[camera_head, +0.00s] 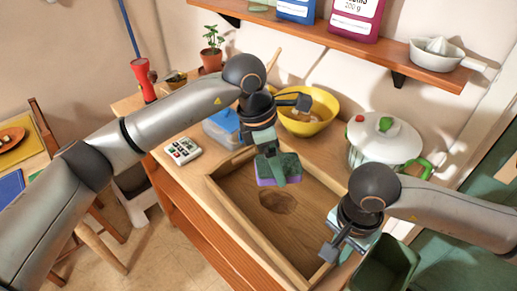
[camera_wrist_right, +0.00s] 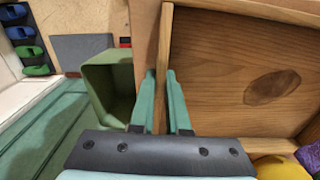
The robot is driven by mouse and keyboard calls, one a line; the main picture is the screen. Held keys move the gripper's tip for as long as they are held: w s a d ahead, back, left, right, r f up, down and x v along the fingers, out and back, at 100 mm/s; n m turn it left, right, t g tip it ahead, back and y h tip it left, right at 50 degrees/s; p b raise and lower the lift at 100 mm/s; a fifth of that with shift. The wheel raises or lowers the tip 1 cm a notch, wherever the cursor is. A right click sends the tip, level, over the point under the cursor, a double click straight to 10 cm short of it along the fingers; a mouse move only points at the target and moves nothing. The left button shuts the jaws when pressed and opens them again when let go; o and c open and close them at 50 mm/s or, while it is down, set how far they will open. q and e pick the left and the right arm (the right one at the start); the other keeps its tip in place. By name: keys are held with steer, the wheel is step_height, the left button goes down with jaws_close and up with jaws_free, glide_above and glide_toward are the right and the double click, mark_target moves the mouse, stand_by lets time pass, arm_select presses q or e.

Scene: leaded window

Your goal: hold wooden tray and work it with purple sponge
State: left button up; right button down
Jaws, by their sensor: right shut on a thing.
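The wooden tray (camera_head: 300,225) lies on the counter, with a dark brown oval stain (camera_head: 278,202) on its floor. The stain also shows in the right wrist view (camera_wrist_right: 272,87). My left gripper (camera_head: 278,170) is shut on the purple sponge (camera_head: 265,179), over the far part of the tray beyond the stain. Its fingers partly cover the sponge; I cannot tell whether the sponge touches the floor. My right gripper (camera_head: 338,248) is shut on the tray's near right wall. In the right wrist view, the wall passes between its teal fingers (camera_wrist_right: 160,85).
A yellow bowl (camera_head: 309,124), a blue-lidded container (camera_head: 222,127) and a white pot (camera_head: 384,150) stand behind the tray. A white keypad device (camera_head: 183,151) lies left. A green bin (camera_head: 386,266) is beside my right gripper. A shelf (camera_head: 345,38) hangs above.

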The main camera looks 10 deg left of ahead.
mark_target(292, 173)
arm_select(q)
steer(key=d+f+m, duration=0.1)
steer(key=s+d+f+m, duration=0.2)
steer(key=d, duration=0.1)
steer(key=shift+d+g, duration=0.1)
steer(key=shift+g, duration=0.3)
steer(key=shift+f, duration=2.85)
steer(key=shift+f, duration=1)
steer(key=shift+w, duration=0.1)
steer(key=shift+w+a, duration=0.55)
steer(key=shift+a, duration=0.2)
steer(key=shift+w+a, duration=0.55)
steer(key=shift+a, duration=0.15)
steer(key=shift+w+a+f, duration=0.2)
steer(key=shift+w+a, duration=1)
steer(key=shift+a, duration=0.2)
steer(key=shift+w+a, duration=1.1)
steer(key=shift+a, duration=0.3)
steer(key=shift+r, duration=0.1)
steer(key=shift+d, duration=0.1)
